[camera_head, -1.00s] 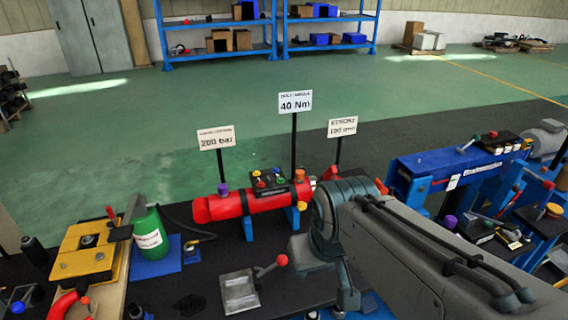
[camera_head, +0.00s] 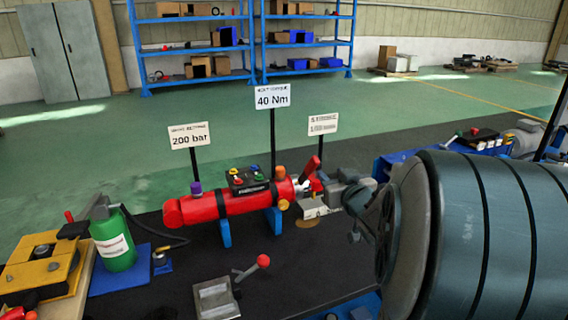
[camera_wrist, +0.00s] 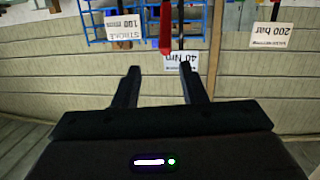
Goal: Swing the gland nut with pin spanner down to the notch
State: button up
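The red hydraulic cylinder (camera_head: 235,203) lies on blue supports on the dark bench. At its right end, a red handle (camera_head: 309,168) sticks up and leans right; it looks like the pin spanner's grip. The gland nut's details and the notch are too small or hidden to make out. The red handle (camera_wrist: 165,28) shows beyond the fingertips, near the middle of the gap.
Signs on posts stand behind the cylinder: 200 bar (camera_head: 189,136), 40 Nm (camera_head: 272,97) and a stroke sign (camera_head: 323,124). A green bottle (camera_head: 113,242) and a yellow block (camera_head: 38,268) are left. A red-knobbed lever (camera_head: 262,262) stands in front. My arm blocks the right side.

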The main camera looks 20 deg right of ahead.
jog(key=w, duration=0.4)
jog(key=w+t+y, duration=0.1)
jog(key=w, duration=0.4)
jog(key=w+f+n+y, duration=0.1)
jog(key=w, duration=0.4)
jog(key=shift+s, duration=0.1)
grip_shut()
